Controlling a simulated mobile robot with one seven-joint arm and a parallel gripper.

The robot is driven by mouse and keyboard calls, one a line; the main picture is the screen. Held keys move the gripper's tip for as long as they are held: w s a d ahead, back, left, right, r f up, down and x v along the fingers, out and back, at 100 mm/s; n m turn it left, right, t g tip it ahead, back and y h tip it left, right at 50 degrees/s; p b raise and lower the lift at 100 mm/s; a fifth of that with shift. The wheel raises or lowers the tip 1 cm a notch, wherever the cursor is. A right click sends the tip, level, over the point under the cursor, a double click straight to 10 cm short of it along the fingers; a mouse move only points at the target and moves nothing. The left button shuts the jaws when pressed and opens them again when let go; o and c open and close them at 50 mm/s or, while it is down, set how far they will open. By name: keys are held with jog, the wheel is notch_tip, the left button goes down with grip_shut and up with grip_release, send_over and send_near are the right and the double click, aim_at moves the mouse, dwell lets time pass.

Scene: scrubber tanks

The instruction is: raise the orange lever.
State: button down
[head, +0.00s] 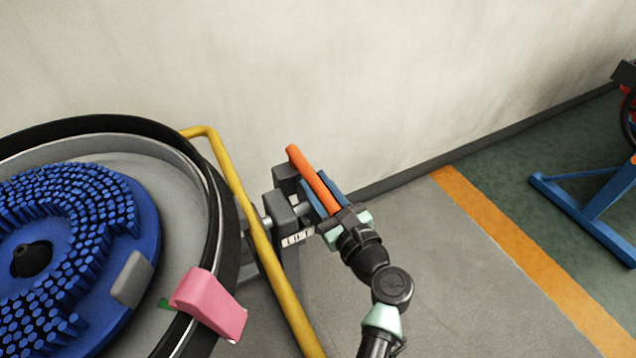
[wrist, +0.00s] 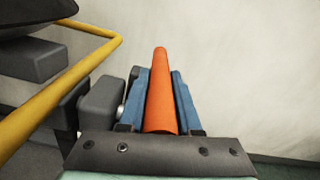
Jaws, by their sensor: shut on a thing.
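The orange lever (head: 313,178) is a straight round bar at the right side of the tank, beside a dark grey bracket with a "LIFT" label (head: 297,239). In the head view it slants from upper left down toward my gripper (head: 325,190). In the wrist view the lever (wrist: 161,95) lies lengthwise between the two blue fingers of my gripper (wrist: 161,100). The fingers are shut on it, one on each side. Its far end sticks out past the fingertips. Its near end is hidden behind the gripper's dark plate.
A yellow rail (head: 255,230) runs close to the left of the lever. The round tank with a blue brush (head: 75,225) and a pink clamp (head: 210,304) is farther left. A pale wall (head: 400,80) stands behind. A blue stand (head: 590,205) is at far right; floor between is clear.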

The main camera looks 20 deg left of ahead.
aim_at(307, 166)
jog(key=shift+w+a+r+g+h+p, duration=0.1)
jog(key=shift+r+g+h+p, duration=0.45)
jog(key=shift+p, duration=1.4)
jog(key=shift+w+a+r+g+h+p, duration=0.15)
jog(key=shift+r+p, duration=0.65)
jog(key=shift+p, duration=1.15)
jog(key=r+h+p, duration=0.1)
jog(key=p, duration=0.3)
jog(key=a+g+p, duration=0.1)
jog(key=p, duration=0.3)
jog(key=shift+w+r+h, duration=0.25)
jog(key=shift+r+h, duration=0.15)
jog(key=r+g+h+p, duration=0.1)
jog(key=p, duration=0.5)
jog(key=shift+w+a+h, duration=0.3)
jog(key=shift+w+a, duration=0.1)
jog(key=p, duration=0.2)
jog(key=a+g+h+p, duration=0.1)
jog(key=p, duration=0.1)
jog(key=shift+w+r, duration=0.35)
jog(key=shift+w, duration=0.05)
jog(key=shift+a+g, duration=0.15)
jog(key=shift+g, duration=0.15)
jog(key=c, duration=0.6)
grip_release()
jog(key=shift+w, duration=0.1)
jog(key=p+v, duration=0.4)
jog(key=v, duration=0.9)
jog(key=shift+a, duration=0.15)
